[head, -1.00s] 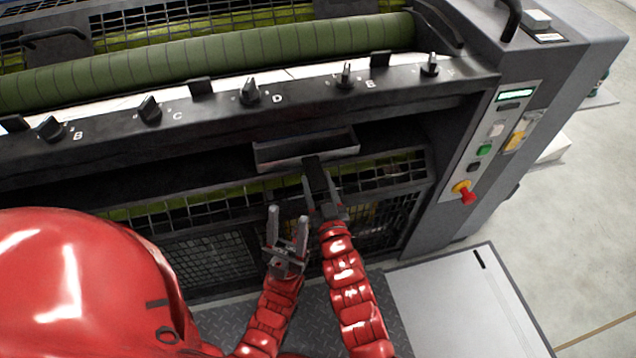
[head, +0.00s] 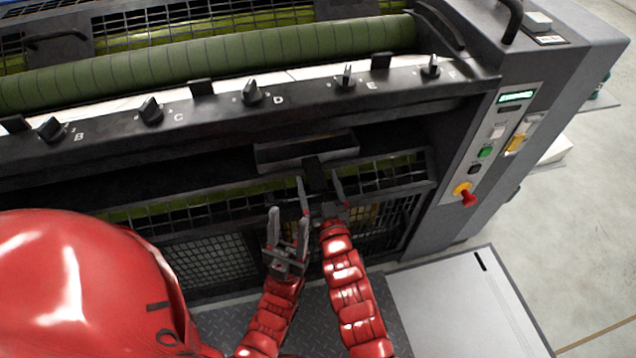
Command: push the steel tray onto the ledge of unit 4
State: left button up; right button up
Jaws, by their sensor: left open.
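The steel tray (head: 285,152) sits in the dark recess below the knob rail, under knobs D and E, with its long front face toward me. A dark handle (head: 313,172) sticks out from its front. My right gripper (head: 318,178) is open just in front of the tray, its fingers spread to either side of the handle. My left gripper (head: 288,213) is open and empty, lower and a little to the left, apart from the tray. I cannot see clearly what bears the tray underneath.
The knob rail (head: 200,112) runs above the tray, with the green roller (head: 210,65) behind it. Mesh guards (head: 210,258) lie below. A control panel with a red button (head: 467,197) stands right. A pale platform (head: 450,310) is at lower right.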

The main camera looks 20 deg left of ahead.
jog(key=p+v, duration=0.8)
jog(key=v, duration=2)
jog(key=shift+s+d, duration=0.15)
jog(key=shift+d, duration=0.05)
